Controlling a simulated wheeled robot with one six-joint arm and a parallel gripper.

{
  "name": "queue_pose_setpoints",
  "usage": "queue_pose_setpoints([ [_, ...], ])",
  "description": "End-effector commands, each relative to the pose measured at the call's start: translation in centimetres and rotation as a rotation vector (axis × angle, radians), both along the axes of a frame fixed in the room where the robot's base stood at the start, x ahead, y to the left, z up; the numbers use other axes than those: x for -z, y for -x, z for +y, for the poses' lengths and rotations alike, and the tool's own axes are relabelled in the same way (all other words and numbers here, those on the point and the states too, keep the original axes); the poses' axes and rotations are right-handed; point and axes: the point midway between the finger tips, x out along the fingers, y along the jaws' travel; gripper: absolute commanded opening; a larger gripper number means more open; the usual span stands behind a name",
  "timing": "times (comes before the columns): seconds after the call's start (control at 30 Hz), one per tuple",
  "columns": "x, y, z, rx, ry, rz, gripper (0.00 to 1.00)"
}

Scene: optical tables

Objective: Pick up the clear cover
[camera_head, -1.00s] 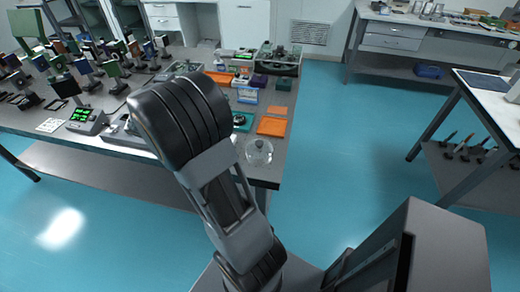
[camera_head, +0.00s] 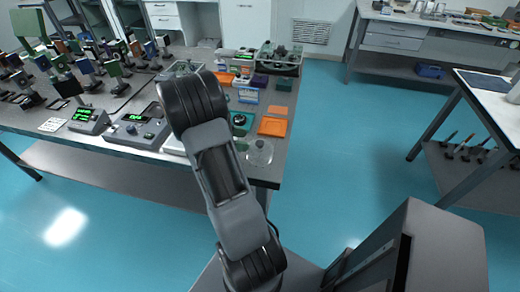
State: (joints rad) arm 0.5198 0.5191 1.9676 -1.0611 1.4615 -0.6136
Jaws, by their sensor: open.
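The clear cover (camera_head: 260,153) is a round, see-through piece with a small knob-like top. It rests near the right front corner of the dark optical table (camera_head: 262,173). My arm stands in front of the table, its raised elbow just left of the cover. The cover looks unobstructed by the arm. My gripper is not visible; the far part of my arm is hidden behind the elbow and forearm.
Orange pieces (camera_head: 272,127) and a teal tray (camera_head: 240,121) lie behind the cover. Devices with green displays (camera_head: 136,127) stand left of my arm. Many mounted optics (camera_head: 85,67) fill the table's left. Open blue floor (camera_head: 345,160) lies to the right.

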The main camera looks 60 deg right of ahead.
Motion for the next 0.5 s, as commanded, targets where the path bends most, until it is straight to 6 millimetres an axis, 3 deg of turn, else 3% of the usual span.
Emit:
queue_pose_setpoints([
  [0.5, 2.0, 3.7, -2.9, 0.001, 0.000, 0.000, 0.60],
])
